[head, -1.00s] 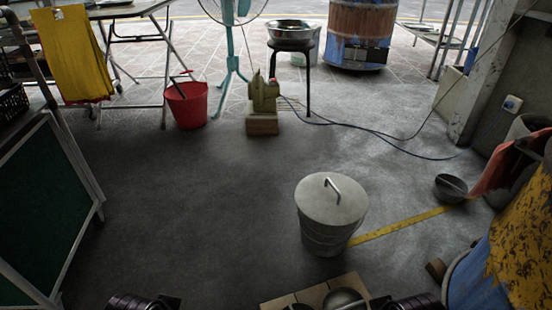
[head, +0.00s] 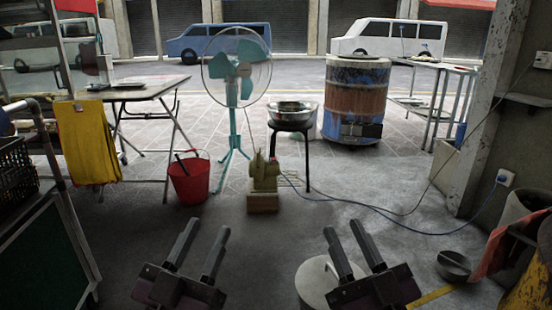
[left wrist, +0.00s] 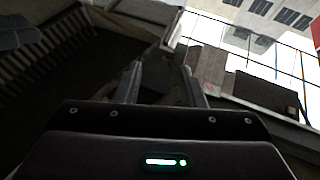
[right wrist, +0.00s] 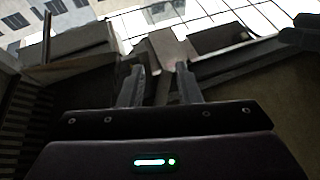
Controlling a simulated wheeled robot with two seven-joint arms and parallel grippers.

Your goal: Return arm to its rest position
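My left gripper (head: 206,230) shows in the lower left-middle of the head view, its two dark fingers apart and pointing forward with nothing between them. My right gripper (head: 343,228) is level with it on the right, also open and empty. It partly covers the round lid of a metal bin (head: 312,284). In the left wrist view the left fingers (left wrist: 160,80) stand apart with no object between them. In the right wrist view the right fingers (right wrist: 158,82) are likewise apart and empty.
A red bucket (head: 189,182), a teal fan (head: 237,68), a small greenish machine (head: 264,176) and a bowl on a stool (head: 292,115) stand ahead. A barrel oven (head: 355,100) is further back. A cable crosses the floor on the right.

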